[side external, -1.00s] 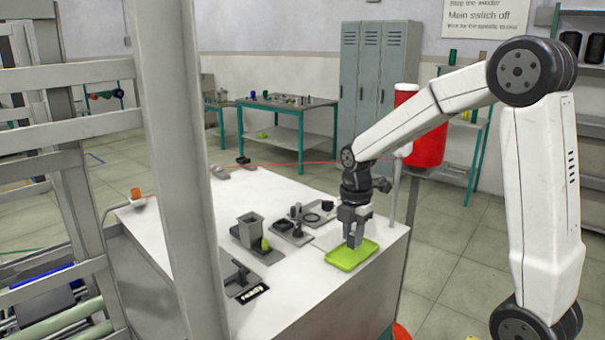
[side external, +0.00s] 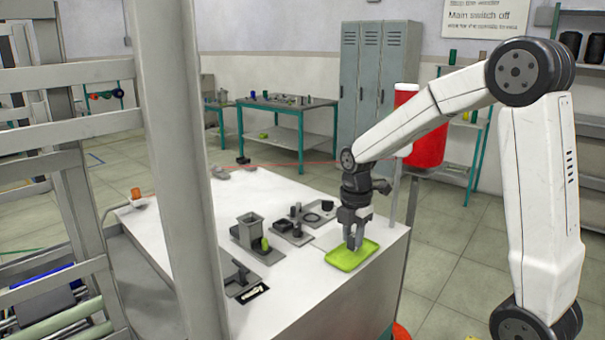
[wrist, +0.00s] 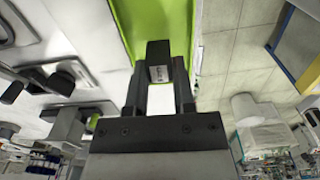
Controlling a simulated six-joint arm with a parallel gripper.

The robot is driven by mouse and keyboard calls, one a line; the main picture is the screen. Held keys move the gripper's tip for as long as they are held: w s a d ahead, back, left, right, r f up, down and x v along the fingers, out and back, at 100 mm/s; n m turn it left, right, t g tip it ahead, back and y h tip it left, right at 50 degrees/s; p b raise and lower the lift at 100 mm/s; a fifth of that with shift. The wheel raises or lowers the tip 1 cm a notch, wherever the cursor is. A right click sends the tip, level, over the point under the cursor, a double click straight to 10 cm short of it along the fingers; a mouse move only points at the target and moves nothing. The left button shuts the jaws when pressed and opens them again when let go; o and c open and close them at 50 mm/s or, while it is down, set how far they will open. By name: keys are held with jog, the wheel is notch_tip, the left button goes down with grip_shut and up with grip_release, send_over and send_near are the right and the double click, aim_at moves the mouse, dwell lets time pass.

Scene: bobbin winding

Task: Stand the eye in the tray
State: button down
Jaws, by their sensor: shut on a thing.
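The green tray (side external: 368,256) lies near the right edge of the white bench. In the wrist view my gripper (wrist: 159,88) is shut on a dark block-like piece (wrist: 158,52) with a small pale label, which I take to be the eye. The green tray (wrist: 122,18) shows behind it. The eye's lower end is at or just above the tray floor; I cannot tell whether it touches.
On the bench (side external: 300,288), left of the tray, stand a grey hopper-like block (side external: 250,229) and dark fixtures (side external: 297,222). A thin post (side external: 411,200) rises behind the tray.

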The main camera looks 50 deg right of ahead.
jog(key=shift+f, duration=0.55)
dwell(0.4)
jog(key=shift+c, duration=1.9)
grip_release()
jog(key=shift+r, duration=0.1)
jog(key=shift+r, duration=3.45)
